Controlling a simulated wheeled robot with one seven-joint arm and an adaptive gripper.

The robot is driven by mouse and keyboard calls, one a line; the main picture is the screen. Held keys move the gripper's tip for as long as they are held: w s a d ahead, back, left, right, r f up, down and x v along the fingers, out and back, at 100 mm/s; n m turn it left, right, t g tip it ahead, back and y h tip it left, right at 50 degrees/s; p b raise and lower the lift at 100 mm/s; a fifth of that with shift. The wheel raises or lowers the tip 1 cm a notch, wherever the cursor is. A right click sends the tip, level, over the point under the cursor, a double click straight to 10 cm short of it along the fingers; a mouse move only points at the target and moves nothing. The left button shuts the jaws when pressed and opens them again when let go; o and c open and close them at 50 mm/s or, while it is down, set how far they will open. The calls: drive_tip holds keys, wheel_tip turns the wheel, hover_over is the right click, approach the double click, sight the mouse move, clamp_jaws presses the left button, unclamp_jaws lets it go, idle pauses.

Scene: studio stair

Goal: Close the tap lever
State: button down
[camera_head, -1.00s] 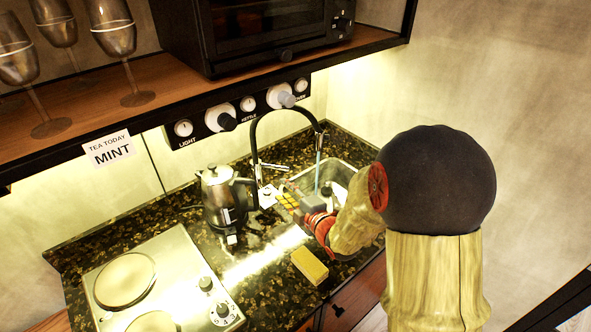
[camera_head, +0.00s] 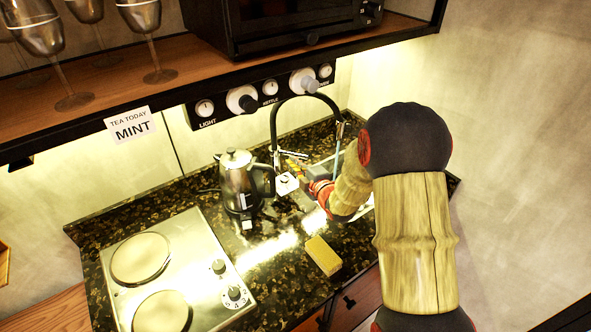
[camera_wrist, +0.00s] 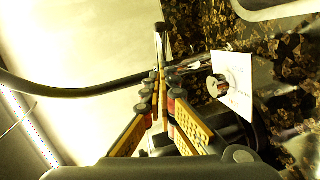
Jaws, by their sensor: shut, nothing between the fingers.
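The tap has a black arched neck (camera_head: 284,112) and a chrome body at the back of the counter. Its chrome lever (camera_head: 297,154) sticks out to the right, and a bluish water stream (camera_head: 338,142) falls from the spout. My gripper (camera_head: 294,168) is shut and empty, its tips close to the lever and tap body. In the wrist view, my gripper (camera_wrist: 158,84) has its yellow-padded fingers together beside the chrome tap body (camera_wrist: 188,67). A thin rod, seemingly the lever (camera_wrist: 159,42), shows just beyond the tips. I cannot tell whether they touch it.
A white card (camera_head: 286,183) sits by the tap base. A steel kettle (camera_head: 236,175) stands left of it, and a yellow sponge (camera_head: 322,256) lies in front. The sink (camera_head: 364,203) is mostly behind my arm. A shelf edge (camera_head: 160,130) overhangs the counter.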

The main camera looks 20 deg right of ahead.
sight(296, 154)
drive_tip(key=shift+w+d+f, duration=0.15)
drive_tip(key=shift+w+d, duration=0.2)
drive_tip(key=shift+w, duration=0.1)
drive_tip(key=w+d+b, duration=0.1)
drive_tip(key=d+b, duration=0.1)
drive_tip(key=b, duration=0.1)
drive_tip(key=shift+w+d, duration=0.1)
idle(0.3)
idle(0.4)
